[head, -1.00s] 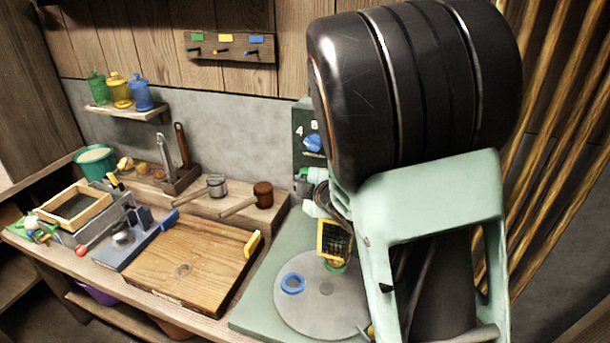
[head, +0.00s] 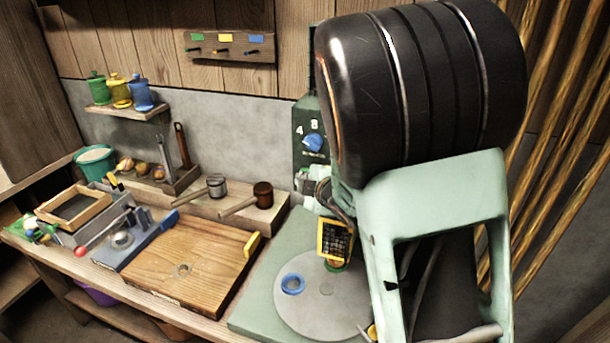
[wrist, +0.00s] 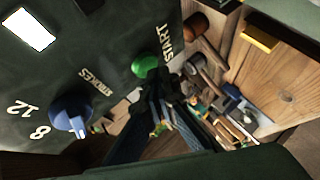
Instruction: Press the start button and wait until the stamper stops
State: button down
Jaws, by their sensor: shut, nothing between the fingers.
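In the wrist view, the round green start button (wrist: 145,65) sits on a dark green panel beside the word START. My gripper (wrist: 156,82) is shut and empty, its fingertips at the button's lower edge in the picture. I cannot tell whether they touch or press it. In the head view, the knob (head: 313,142) shows at the machine, but my arm hides the button and much of the machine. The stamper cannot be made out clearly.
A grey round plate (head: 300,315) carries a blue ring (head: 292,284). A yellow-framed mesh (head: 334,240) stands close to my arm. A wooden board (head: 190,260), ladles and a sieve frame (head: 75,208) fill the bench to the left.

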jog(key=shift+w+d, duration=0.2)
jog(key=shift+w, duration=0.25)
dwell(0.4)
dwell(0.3)
jog(key=shift+s+a+b, duration=0.35)
jog(key=shift+s+b, duration=0.3)
jog(key=shift+s, duration=0.2)
jog(key=s, duration=0.1)
jog(key=s+a+b, duration=0.1)
jog(key=s, duration=0.1)
jog(key=s+a+b, duration=0.1)
jog(key=shift+s, duration=0.3)
jog(key=shift+d, duration=0.1)
